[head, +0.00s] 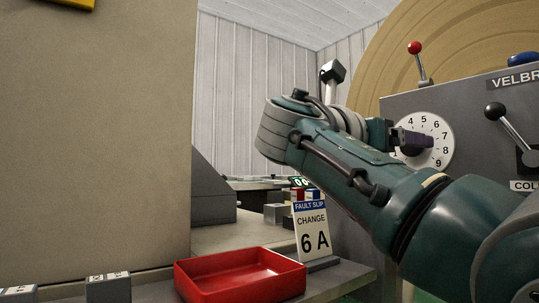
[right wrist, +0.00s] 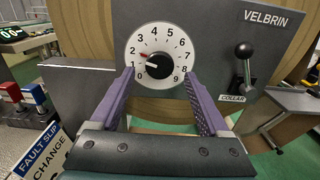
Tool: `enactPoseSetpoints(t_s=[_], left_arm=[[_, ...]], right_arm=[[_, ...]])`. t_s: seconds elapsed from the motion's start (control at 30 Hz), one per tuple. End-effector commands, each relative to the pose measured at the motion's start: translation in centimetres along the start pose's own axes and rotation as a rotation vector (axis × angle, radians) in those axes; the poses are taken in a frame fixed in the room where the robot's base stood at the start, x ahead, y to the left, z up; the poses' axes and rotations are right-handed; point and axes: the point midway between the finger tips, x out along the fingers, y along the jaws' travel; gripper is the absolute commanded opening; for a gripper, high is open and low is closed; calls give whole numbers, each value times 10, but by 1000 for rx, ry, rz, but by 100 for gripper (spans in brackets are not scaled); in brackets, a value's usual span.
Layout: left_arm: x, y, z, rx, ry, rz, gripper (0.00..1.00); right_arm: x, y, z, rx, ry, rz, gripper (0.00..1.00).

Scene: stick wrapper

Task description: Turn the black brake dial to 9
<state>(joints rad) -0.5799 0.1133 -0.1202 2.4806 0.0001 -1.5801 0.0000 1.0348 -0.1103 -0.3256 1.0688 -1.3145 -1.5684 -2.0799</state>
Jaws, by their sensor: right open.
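The brake dial has a round white face with numbers 0 to 9, seen in the right wrist view (right wrist: 142,41). Its black knob (right wrist: 159,66) sits in the middle, with a white pointer mark toward the left, near 1 and 2. My right gripper (right wrist: 159,74) is open, its two purple fingers apart on either side of the knob, over the lower face; I cannot tell whether they touch anything. My left gripper is not in view.
A black-knobbed collar lever (head: 497,112) stands right of the dial, and a red-knobbed lever (head: 415,48) above it. A red tray (head: 240,275) and a fault slip sign (head: 312,230) reading "CHANGE 6 A" stand on the bench at lower left.

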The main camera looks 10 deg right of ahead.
Motion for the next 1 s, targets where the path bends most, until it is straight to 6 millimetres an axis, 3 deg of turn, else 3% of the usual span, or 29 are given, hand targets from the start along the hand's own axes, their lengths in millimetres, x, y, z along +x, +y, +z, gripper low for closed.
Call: enactPoseSetpoints(t_s=[0.2,0.53,1.0], left_arm=[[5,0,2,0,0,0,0],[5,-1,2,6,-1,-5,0],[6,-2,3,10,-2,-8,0]], right_arm=[[25,0,0,2,0,-1,80],[29,0,0,2,1,1,78],[28,0,0,2,2,1,26]])
